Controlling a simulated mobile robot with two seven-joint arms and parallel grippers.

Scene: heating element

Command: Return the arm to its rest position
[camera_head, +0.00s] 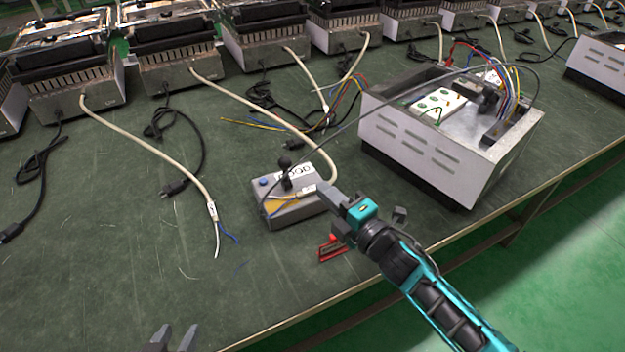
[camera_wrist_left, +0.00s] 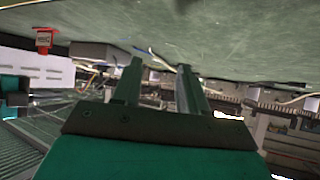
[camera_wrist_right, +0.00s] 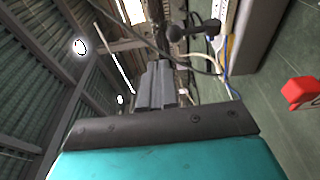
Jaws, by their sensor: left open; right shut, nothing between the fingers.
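My right gripper (camera_head: 336,198) reaches in from the lower right over the green table. Its fingers are shut and empty, beside the right end of a small grey box (camera_head: 300,210) with a blue button and a black plug on top. In the right wrist view its closed fingers (camera_wrist_right: 157,85) show in the middle. My left gripper (camera_head: 174,340) shows only its fingertips at the bottom edge of the head view. In the left wrist view its two fingers (camera_wrist_left: 156,88) stand apart with nothing between them.
A white open housing (camera_head: 425,150) with wires stands right of the grey box. A red item (camera_head: 332,248) lies near the table's front edge, close under my right gripper. Several heater units (camera_head: 180,75) with cables line the back. The table's left front (camera_head: 100,270) is clear.

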